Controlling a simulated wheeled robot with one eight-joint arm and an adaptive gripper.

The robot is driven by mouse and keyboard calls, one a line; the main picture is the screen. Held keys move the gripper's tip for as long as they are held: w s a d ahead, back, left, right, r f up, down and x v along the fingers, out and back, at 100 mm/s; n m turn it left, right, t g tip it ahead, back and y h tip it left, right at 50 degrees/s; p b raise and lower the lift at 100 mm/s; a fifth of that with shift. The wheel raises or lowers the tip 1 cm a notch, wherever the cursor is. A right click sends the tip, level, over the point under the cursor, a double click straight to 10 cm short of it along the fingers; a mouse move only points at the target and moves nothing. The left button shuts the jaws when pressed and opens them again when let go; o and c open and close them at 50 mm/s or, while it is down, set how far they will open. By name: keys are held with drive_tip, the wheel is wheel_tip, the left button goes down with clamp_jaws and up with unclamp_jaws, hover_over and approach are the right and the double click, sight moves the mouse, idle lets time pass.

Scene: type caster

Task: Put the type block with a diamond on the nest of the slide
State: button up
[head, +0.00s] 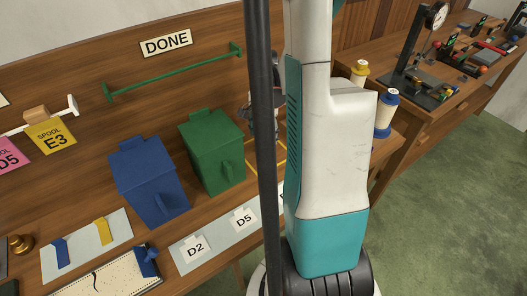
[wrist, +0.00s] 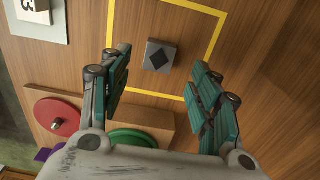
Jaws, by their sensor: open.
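The type block (wrist: 160,56), a small grey block with a dark diamond on its face, sits on the wooden table inside a yellow outline (wrist: 222,50) in the wrist view. My gripper (wrist: 160,68) is open, with one teal finger to each side of the block in the picture. The fingers do not appear to touch it. In the head view my arm and a dark column hide the block and most of the gripper. Part of the yellow outline (head: 281,156) shows there beside my arm. I cannot make out the slide or its nest in either view.
A red disc (wrist: 57,118) and a green disc (wrist: 132,137) lie near the gripper's base. Blue (head: 150,182) and green (head: 213,152) lidded boxes stand left of my arm. A strip with cards D2 and D5 (head: 220,233) lies in front. White and yellow spools stand right.

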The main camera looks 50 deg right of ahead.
wheel_tip(320, 180, down, 5)
drive_tip(key=shift+d+f+b, duration=0.1)
drive_tip(key=shift+f+b, duration=0.05)
drive_tip(key=shift+b, duration=1.1)
clamp_jaws()
